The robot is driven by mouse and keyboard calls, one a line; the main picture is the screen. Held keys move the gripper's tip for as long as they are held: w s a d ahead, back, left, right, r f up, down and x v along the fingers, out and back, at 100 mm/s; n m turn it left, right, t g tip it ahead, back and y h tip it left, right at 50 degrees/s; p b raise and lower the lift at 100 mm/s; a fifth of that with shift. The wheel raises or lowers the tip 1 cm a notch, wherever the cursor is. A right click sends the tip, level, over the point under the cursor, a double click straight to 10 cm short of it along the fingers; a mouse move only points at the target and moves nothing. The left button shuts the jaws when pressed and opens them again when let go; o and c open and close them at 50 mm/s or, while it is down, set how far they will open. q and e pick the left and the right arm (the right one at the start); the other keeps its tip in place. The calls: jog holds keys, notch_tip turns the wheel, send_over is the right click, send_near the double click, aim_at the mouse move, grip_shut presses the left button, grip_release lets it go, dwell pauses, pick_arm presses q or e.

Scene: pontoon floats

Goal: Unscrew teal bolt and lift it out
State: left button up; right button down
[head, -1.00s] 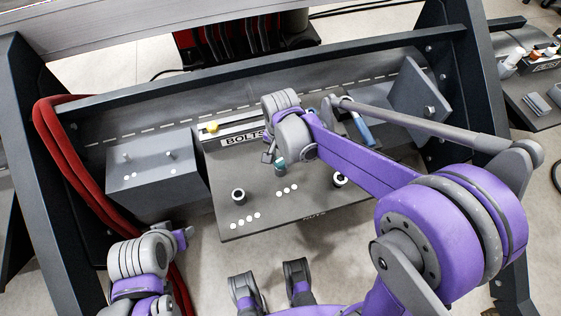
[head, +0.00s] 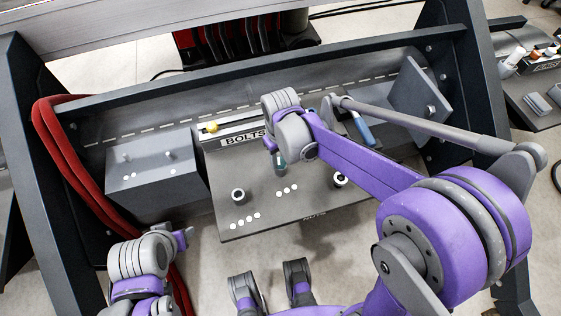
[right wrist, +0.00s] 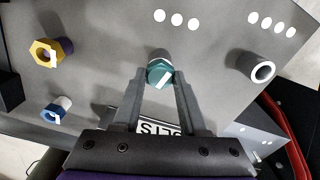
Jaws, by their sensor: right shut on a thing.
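The teal bolt (head: 280,163) stands on the grey panel (head: 262,222), beside a row of three white dots. In the right wrist view the teal bolt (right wrist: 160,73) has a hexagonal head with a white mark, and a grey collar shows behind it. My right gripper (head: 275,151) is at the bolt; in the right wrist view its fingertips (right wrist: 161,79) are shut on the bolt head from both sides. I cannot tell how far the bolt is out of its hole.
A tray labelled BOLTS (head: 243,140) lies behind the bolt. A pale-rimmed socket (right wrist: 262,70), a yellow bolt (right wrist: 48,53) and a blue bolt (right wrist: 56,110) stand around it. A grey box (head: 155,180) and red hoses (head: 60,140) are at the left.

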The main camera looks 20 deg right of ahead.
aim_at(280, 161)
jog(key=n, duration=0.5)
jog(key=c, duration=0.6)
grip_release()
jog(key=shift+o, duration=0.2)
notch_tip(280, 161, up, 6)
jog(key=p, duration=0.4)
jog(key=shift+r, duration=0.1)
